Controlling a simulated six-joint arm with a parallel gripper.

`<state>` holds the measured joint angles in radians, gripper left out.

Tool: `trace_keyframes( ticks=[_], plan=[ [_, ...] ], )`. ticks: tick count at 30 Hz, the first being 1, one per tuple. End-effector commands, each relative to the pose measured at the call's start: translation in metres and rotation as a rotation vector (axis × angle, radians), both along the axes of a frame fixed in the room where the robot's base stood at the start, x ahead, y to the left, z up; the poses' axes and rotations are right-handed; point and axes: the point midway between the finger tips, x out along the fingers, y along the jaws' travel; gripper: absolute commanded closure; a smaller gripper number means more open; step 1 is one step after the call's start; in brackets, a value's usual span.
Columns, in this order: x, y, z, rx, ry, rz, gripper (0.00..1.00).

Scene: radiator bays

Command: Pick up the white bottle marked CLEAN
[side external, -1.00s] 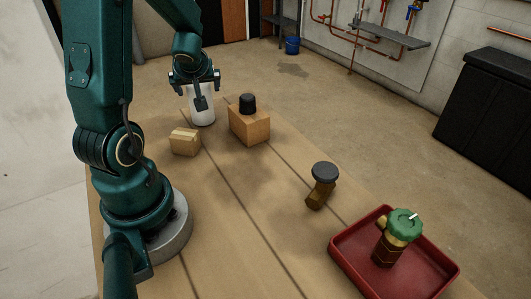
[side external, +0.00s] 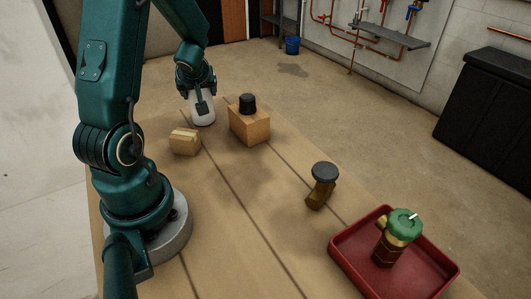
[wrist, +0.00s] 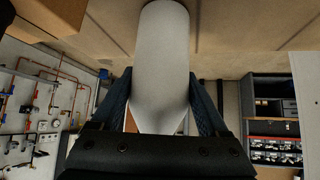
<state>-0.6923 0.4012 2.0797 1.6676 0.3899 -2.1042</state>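The white bottle (side external: 203,111) stands upright at the far left end of the wooden table in the side view. In the wrist view the white bottle (wrist: 161,60) fills the middle, its tapered end toward my gripper. No CLEAN marking shows in either view. My gripper (side external: 203,103) is over the bottle's upper part. In the wrist view my gripper's fingers (wrist: 160,100) lie against both sides of the bottle and look shut on it. The bottle's top is hidden by my gripper in the side view.
A wooden block (side external: 249,126) with a black knob (side external: 247,104) stands close right of the bottle. A small cardboard box (side external: 184,142) is in front. A brass part with a grey cap (side external: 322,184) and a red tray (side external: 437,279) holding a green-capped valve (side external: 393,238) are nearer.

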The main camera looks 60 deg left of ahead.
Motion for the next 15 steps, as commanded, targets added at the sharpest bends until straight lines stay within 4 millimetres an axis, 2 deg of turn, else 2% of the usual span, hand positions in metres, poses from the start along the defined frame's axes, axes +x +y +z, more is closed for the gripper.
trace_keyframes(
  ticks=[15],
  plan=[
    [-0.0003, 0.0008, 0.0054, 0.004, -0.002, 0.004, 1.0]
  ],
)
